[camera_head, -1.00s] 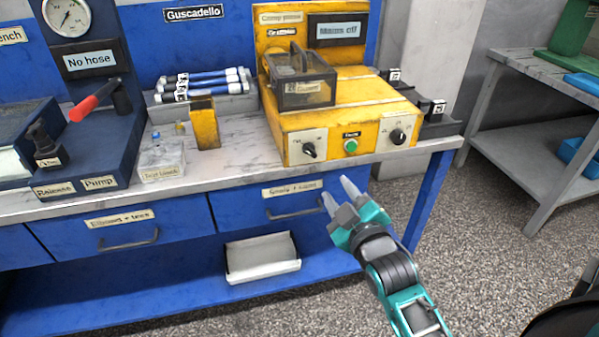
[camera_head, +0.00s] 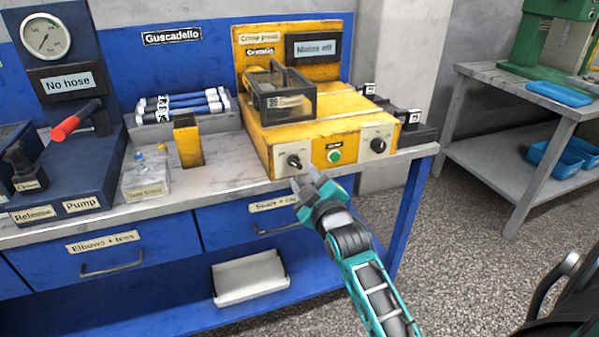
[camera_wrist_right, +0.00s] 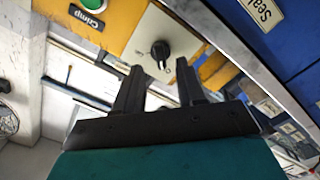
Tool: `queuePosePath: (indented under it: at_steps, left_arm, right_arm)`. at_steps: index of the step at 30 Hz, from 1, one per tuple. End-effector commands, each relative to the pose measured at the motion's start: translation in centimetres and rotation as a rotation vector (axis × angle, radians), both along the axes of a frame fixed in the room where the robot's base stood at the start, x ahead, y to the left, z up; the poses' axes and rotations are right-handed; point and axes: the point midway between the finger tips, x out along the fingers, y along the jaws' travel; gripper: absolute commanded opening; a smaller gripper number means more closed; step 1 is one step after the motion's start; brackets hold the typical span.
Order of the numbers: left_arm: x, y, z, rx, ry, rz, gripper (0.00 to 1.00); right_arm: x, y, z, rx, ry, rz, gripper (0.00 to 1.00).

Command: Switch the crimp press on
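The yellow crimp press (camera_head: 322,128) sits on the bench, with a sign reading "Mains off" (camera_head: 314,47) on its back panel. Its front has a black left knob (camera_head: 294,161) on a pale plate, a green button (camera_head: 335,156) and a right knob (camera_head: 378,146). My right gripper (camera_head: 305,176) is just in front of the left knob, fingers apart and empty. In the right wrist view, the knob (camera_wrist_right: 160,50) lies just beyond and between the open fingertips (camera_wrist_right: 160,67); I see no contact. My left gripper is not in view.
A clear guard box (camera_head: 284,95) stands on the press. A yellow block (camera_head: 188,140), a small clear box (camera_head: 145,177) and a pump unit with red handle (camera_head: 75,122) are to the left. The bench's front edge (camera_head: 190,201) runs below the press. A grey side table (camera_head: 500,80) stands right.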

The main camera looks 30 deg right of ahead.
Motion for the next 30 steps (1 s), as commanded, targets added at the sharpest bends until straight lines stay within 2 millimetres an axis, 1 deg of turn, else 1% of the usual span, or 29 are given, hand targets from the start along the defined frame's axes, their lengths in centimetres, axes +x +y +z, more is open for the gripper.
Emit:
queuePosePath:
  at_steps: [1,3,6,9,13,20,30]
  left_arm:
    - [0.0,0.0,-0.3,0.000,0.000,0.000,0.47]
    - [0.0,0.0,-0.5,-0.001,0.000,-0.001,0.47]
    - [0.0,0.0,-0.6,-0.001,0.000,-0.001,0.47]
    - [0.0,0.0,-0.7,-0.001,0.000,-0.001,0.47]
    - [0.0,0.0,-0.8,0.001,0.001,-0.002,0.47]
    - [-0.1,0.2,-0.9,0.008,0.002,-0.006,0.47]
    - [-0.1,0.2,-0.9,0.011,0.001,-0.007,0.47]
  right_arm:
    - [0.9,-0.2,-0.1,0.001,-0.001,-0.001,0.39]
    - [1.9,-0.5,-0.1,0.001,0.000,0.000,0.39]
    - [2.9,-0.7,-0.1,0.001,0.000,-0.001,0.39]
    - [3.6,-0.9,-0.1,0.000,0.001,0.000,0.39]
    - [3.9,-1.0,0.0,0.000,0.001,-0.001,0.39]
    - [3.9,-1.0,0.0,0.001,0.001,0.000,0.39]
    - [3.9,-0.9,0.0,0.001,0.001,0.000,0.07]
